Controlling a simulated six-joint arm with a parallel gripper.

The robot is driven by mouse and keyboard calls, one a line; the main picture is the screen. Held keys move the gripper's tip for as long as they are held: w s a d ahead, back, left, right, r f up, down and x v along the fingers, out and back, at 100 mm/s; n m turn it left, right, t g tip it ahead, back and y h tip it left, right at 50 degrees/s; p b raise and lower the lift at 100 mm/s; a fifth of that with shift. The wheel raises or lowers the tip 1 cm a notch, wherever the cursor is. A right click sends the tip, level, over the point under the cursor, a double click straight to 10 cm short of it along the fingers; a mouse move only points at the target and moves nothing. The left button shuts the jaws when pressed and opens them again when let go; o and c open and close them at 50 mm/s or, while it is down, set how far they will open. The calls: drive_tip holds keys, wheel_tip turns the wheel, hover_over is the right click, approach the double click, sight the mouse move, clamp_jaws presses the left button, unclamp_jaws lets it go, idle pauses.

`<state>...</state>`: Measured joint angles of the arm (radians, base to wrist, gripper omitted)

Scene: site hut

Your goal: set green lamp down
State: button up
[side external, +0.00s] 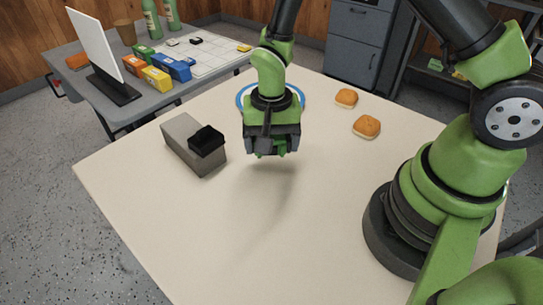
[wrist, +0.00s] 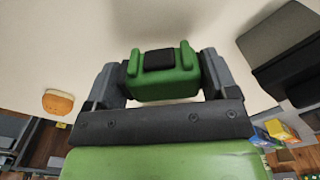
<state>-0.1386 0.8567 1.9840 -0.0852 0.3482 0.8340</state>
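The green lamp (wrist: 160,88), a small green block with a black patch in its middle, sits between both fingers of my gripper (wrist: 163,72) in the wrist view. In the side view my gripper (side external: 271,146) points down over the middle of the pale table (side external: 330,220). Only a little of the green lamp (side external: 284,153) shows below the fingers there. A shadow on the tabletop lies below and in front of it, and the lamp looks to be held above the surface. My gripper is shut on it.
A blue ring (side external: 240,98) lies behind my gripper, partly hidden. A grey box (side external: 185,143) with a black block (side external: 207,140) stands to the left. Two buns (side external: 346,98) (side external: 367,127) lie at the back right. The front of the table is clear. A cluttered grey table (side external: 150,112) stands behind.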

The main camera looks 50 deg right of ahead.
sight(271, 167)
drive_tip(key=shift+f, duration=2.1)
drive_tip(key=shift+f, duration=0.1)
drive_tip(key=o, duration=0.5)
